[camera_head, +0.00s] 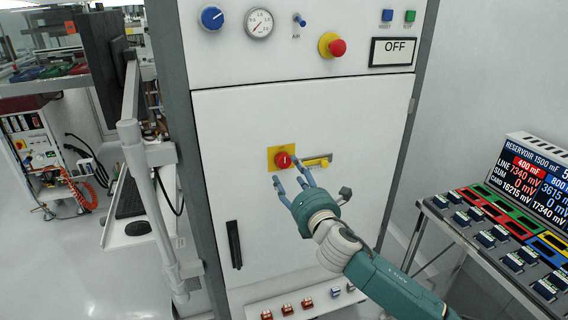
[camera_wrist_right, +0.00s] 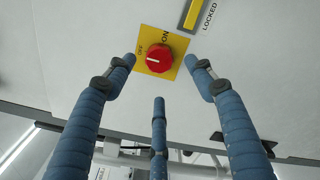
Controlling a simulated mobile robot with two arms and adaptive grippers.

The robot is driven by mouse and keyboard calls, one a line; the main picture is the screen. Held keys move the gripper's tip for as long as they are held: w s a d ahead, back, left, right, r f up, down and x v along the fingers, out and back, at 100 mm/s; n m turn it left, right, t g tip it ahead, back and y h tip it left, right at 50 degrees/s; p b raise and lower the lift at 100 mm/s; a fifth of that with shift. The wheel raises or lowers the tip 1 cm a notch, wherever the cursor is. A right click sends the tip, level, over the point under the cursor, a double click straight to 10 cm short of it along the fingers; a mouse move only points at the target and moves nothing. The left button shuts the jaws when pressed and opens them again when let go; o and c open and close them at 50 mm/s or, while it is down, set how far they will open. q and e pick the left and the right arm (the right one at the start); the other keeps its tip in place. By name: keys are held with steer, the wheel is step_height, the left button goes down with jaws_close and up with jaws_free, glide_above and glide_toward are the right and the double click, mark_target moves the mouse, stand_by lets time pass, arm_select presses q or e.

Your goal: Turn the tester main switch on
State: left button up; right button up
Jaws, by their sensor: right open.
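The main switch is a red rotary knob (camera_head: 283,160) on a yellow plate (camera_head: 272,158), on the white cabinet door. In the right wrist view the red knob (camera_wrist_right: 158,59) has a white mark that lies across it, roughly level in the picture, and its plate (camera_wrist_right: 148,38) carries lettering, with ON legible. My right gripper (camera_head: 291,180) is open, with its blue fingers spread just in front of and below the knob. In the right wrist view the fingers (camera_wrist_right: 163,85) stand around the plate, apart from the knob, with nothing between them. My left gripper is not in view.
A yellow latch handle (camera_head: 316,162) sits right of the knob; its label reads LOCKED in the wrist view. A red mushroom button (camera_head: 337,47), a blue knob (camera_head: 212,17) and a gauge (camera_head: 259,23) are on the upper panel.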

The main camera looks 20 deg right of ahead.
mark_target(284, 163)
steer(key=w, duration=0.6)
steer(key=shift+w+a+p, duration=0.1)
steer(key=shift+w+p, duration=0.05)
steer(key=shift+p, duration=0.25)
steer(key=c, duration=1.1)
